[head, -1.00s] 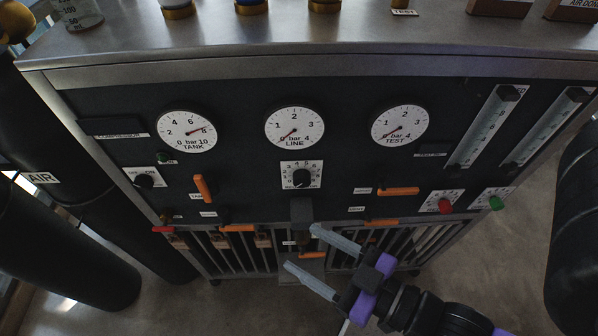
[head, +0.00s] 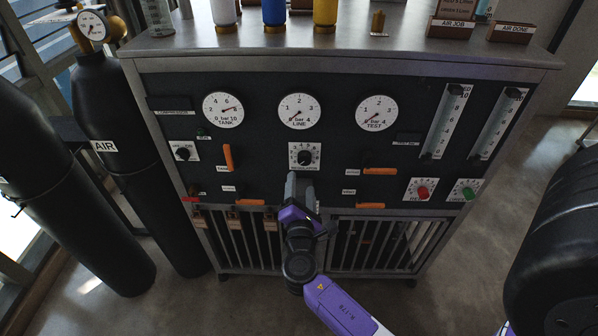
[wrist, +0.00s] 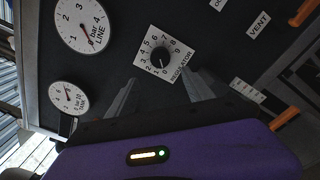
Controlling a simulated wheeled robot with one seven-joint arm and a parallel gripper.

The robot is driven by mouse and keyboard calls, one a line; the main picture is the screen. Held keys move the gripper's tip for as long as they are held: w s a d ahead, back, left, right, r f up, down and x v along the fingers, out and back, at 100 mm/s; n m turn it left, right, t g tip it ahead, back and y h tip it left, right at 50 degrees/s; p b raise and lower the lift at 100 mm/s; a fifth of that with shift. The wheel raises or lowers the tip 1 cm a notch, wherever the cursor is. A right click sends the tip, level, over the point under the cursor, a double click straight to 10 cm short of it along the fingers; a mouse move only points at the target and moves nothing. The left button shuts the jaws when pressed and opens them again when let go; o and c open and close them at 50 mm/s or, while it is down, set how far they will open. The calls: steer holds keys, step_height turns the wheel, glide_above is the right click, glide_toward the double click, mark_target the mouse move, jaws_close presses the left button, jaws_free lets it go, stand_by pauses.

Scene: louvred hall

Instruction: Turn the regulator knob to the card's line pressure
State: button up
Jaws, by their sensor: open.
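The regulator knob (head: 304,157) is a small black knob on a white numbered plate in the middle of the dark panel. It also shows in the wrist view (wrist: 156,63), with its pointer near the low end of the scale. The LINE gauge (head: 299,111) is above it, its needle near 0. My gripper (head: 300,180) is just below the knob in the head view. In the wrist view its two fingers (wrist: 160,92) are apart with nothing between them, pointing toward the knob. I cannot make out a card with a line pressure.
The TANK gauge (head: 223,110) and TEST gauge (head: 376,113) flank the LINE gauge. Orange valve handles (head: 229,157), a red knob (head: 422,192) and a green knob (head: 467,193) are on the panel. Black cylinders (head: 120,160) stand at left.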

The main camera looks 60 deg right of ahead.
mark_target(304, 161)
steer(key=shift+s+r+b+x, duration=0.1)
steer(key=shift+s+b+x, duration=0.05)
steer(key=shift+x, duration=1.55)
steer(key=shift+s+r+b+x, duration=0.1)
steer(key=shift+s+x, duration=0.05)
steer(key=shift+x, duration=1.55)
steer(key=shift+s+r+b+x, duration=0.1)
steer(key=shift+b+x, duration=0.05)
steer(key=shift+x, duration=1.55)
steer(key=shift+d, duration=0.2)
steer(key=shift+c, duration=0.2)
jaws_close()
